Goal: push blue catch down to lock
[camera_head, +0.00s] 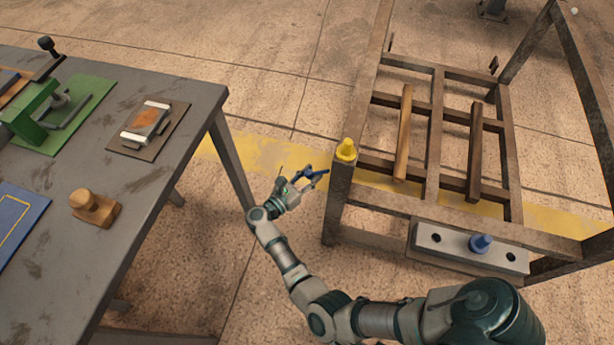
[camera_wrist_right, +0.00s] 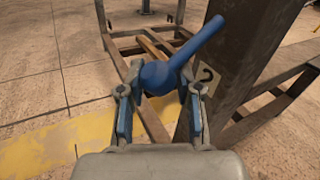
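The blue catch, a round knob with a straight lever, shows in the right wrist view (camera_wrist_right: 160,77). Its lever points up and right beside a dark rack post (camera_wrist_right: 240,60). In the head view, the blue catch (camera_head: 322,172) is small, just left of the rack's near-left post. My right gripper (camera_head: 312,177) is there, its fingers spread. In the wrist view, my right gripper (camera_wrist_right: 165,85) has one finger on each side of the knob; contact is unclear. My left gripper is not in view.
The metal rack (camera_head: 440,140) stands right, with a yellow knob (camera_head: 346,150) on its corner post. A workbench (camera_head: 150,190) with tools fills the left. Floor lies between bench and rack.

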